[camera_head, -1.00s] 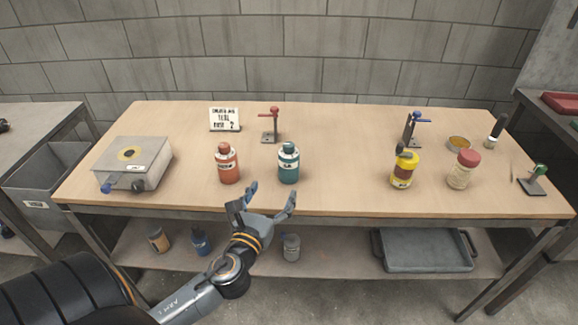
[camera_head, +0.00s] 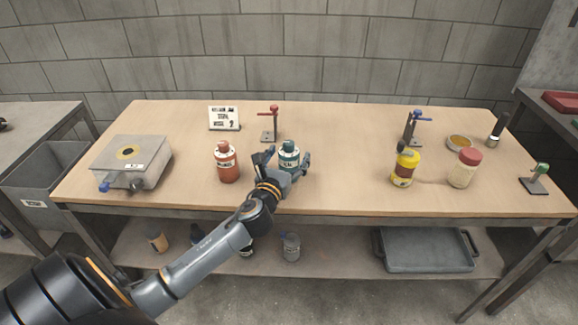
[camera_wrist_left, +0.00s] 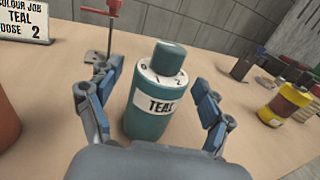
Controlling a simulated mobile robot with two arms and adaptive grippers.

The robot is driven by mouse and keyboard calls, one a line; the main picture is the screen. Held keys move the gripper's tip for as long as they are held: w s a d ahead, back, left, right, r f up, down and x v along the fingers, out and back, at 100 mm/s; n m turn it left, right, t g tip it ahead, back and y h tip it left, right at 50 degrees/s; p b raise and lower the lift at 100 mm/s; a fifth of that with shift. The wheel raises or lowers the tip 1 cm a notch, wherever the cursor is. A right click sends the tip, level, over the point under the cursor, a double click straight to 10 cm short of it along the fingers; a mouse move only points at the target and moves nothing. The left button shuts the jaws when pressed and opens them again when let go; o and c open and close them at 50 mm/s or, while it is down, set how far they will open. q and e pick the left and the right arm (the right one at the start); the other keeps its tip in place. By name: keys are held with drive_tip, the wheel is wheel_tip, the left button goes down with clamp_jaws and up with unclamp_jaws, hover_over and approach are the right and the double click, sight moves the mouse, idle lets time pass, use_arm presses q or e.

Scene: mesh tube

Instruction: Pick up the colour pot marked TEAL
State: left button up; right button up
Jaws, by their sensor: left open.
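The teal pot (camera_head: 289,155) stands upright on the wooden table, just right of the red-orange pot (camera_head: 227,163). In the left wrist view the pot (camera_wrist_left: 150,122) shows a white label reading TEAL and a teal cap. My left gripper (camera_head: 285,163) is open, with one finger on each side of the pot. In the wrist view the gripper's fingers (camera_wrist_left: 155,112) stand apart from the pot, with a gap on both sides. The palm hides the pot's lower front in the head view. My right gripper is not in view.
A sign (camera_head: 224,118) reading TEAL and DOSE 2 stands behind. A red-topped stand (camera_head: 270,126) is behind the pot. A grey box (camera_head: 133,163) is at the left. A yellow pot (camera_head: 405,169) and a red-lidded jar (camera_head: 464,168) stand to the right, beyond clear table.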

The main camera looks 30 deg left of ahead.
use_arm(q)
drive_tip(key=shift+w, duration=0.3)
drive_tip(key=shift+c, duration=0.4)
drive_tip(key=shift+a+r, duration=0.1)
drive_tip(key=c, duration=1.3)
